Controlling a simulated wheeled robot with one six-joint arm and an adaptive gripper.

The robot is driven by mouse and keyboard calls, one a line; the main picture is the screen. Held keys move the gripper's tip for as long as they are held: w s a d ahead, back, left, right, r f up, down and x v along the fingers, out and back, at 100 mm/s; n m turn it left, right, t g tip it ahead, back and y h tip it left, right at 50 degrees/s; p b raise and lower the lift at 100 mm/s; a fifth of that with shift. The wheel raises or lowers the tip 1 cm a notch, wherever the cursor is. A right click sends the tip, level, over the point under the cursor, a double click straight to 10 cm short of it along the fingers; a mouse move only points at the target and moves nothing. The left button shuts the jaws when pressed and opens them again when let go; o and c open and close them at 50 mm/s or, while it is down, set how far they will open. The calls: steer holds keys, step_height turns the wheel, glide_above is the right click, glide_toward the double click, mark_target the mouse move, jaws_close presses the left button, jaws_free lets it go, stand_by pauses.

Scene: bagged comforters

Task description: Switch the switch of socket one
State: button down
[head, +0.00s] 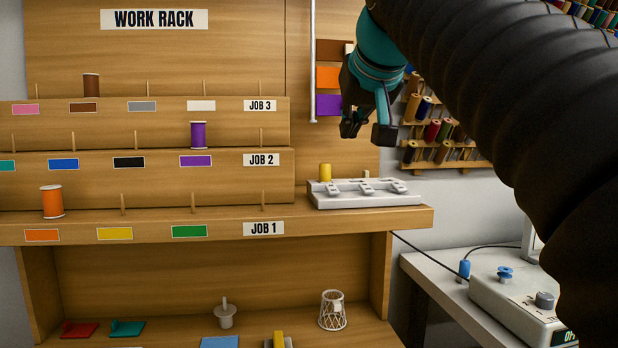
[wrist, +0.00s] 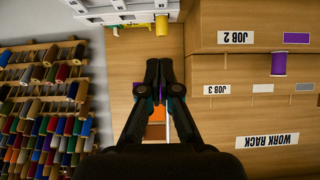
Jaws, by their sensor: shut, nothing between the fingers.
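A white power strip (head: 365,195) lies on the right end of the rack's lowest shelf. Several small grey switches or sockets line its top, and their markings and positions are too small to read. A yellow cylindrical thing (head: 325,172) stands at its left end. The strip shows at the top of the wrist view (wrist: 125,14), partly cut off, with the yellow thing (wrist: 138,25) at its edge. My gripper (head: 366,132) is above the strip, apart from it. Its fingers (wrist: 165,68) are shut and empty.
The wooden work rack (head: 340,220) holds orange (head: 52,202), purple (head: 198,135) and brown (head: 91,86) spools left of the strip. Thread racks (wrist: 45,105) hang on the wall at right. A white machine (head: 510,300) stands at lower right. Space directly above the strip is clear.

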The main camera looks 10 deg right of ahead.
glide_above(335, 190)
steer(key=s, duration=0.1)
step_height(335, 190, down, 5)
steer(key=shift+s+f+b, duration=0.1)
steer(key=shift+f+b, duration=0.05)
steer(key=shift+b, duration=0.3)
steer(key=shift+w+f+b, duration=0.2)
steer(key=shift+w+f, duration=0.05)
steer(key=shift+f, duration=0.35)
steer(key=shift+w+f+b, duration=0.15)
steer(key=shift+w+f, duration=0.1)
steer(key=shift+f, duration=0.35)
steer(key=shift+w+f, duration=0.2)
steer(key=shift+f, duration=0.7)
